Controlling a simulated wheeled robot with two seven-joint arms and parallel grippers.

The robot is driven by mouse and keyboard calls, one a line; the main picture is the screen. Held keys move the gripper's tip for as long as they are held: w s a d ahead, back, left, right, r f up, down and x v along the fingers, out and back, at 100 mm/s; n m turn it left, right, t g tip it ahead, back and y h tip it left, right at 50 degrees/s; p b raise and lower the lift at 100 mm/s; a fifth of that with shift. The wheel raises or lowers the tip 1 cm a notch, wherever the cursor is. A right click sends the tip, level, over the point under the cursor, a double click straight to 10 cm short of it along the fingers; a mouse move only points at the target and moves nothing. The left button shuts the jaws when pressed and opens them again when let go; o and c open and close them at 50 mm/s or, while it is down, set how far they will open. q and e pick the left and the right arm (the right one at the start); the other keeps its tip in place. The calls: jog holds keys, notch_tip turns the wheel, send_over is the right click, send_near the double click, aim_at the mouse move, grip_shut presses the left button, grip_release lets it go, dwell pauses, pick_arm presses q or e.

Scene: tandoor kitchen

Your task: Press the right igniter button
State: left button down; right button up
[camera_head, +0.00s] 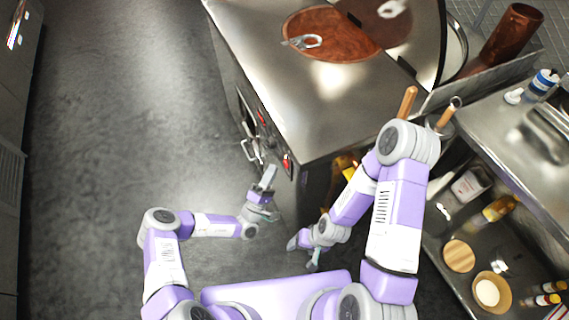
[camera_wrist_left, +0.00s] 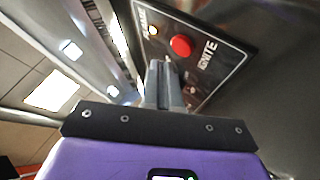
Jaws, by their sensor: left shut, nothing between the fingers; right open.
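The cooker's front face carries a red button on a dark panel near its near corner, the right igniter button (camera_head: 287,160). In the left wrist view this red button (camera_wrist_left: 180,46) sits on a black plate marked "IGNITE". My left gripper (camera_head: 270,172) is shut and empty, its fingertips just left of and slightly below the button in the head view. In the left wrist view the shut fingers (camera_wrist_left: 164,68) point at the plate, just below the button; I cannot tell whether they touch it. My right gripper (camera_head: 303,253) is open and empty, low beside the cooker.
A second red button (camera_head: 262,117) is farther along the cooker front, near metal handles (camera_head: 249,149). The steel cooker top (camera_head: 290,85) has a round copper-coloured lid (camera_head: 325,35). A shelved steel counter (camera_head: 500,130) with bottles and bowls stands right. The floor (camera_head: 110,140) at left is clear.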

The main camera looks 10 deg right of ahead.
pick_arm(q)
jog(key=shift+s+a+p, duration=0.2)
jog(key=shift+s+a, duration=0.05)
jog(key=shift+a, duration=0.45)
jog(key=shift+s+a+p, duration=0.2)
jog(key=shift+a+p, duration=0.05)
jog(key=shift+a, duration=0.4)
jog(key=shift+s+a+p, duration=0.2)
jog(key=shift+s+a, duration=0.05)
jog(key=shift+a, duration=0.45)
jog(key=s+d+f+m+g+h, duration=0.2)
jog(key=s+d+m+g, duration=0.1)
jog(key=s+g, duration=0.4)
jog(key=s+d+f+m+g+h, duration=0.3)
jog(key=s+m+g, duration=0.1)
jog(key=g, duration=0.4)
jog(key=s+a+f+m+g+y, duration=0.1)
jog(key=s+a+f+g+y, duration=0.1)
jog(key=s+f+g+y, duration=0.3)
jog(key=s+a+f+m+g+y, duration=0.1)
jog(key=s+a+g+y, duration=0.2)
jog(key=s, duration=0.4)
jog(key=w+a+r+t+y, duration=0.1)
jog(key=a+r+t+y, duration=0.1)
jog(key=a+t+y, duration=0.2)
jog(key=a+y, duration=0.3)
jog(key=a, duration=0.1)
jog(key=shift+a+r+y, duration=0.15)
jog(key=shift+a+y, duration=0.25)
jog(key=shift+w, duration=0.1)
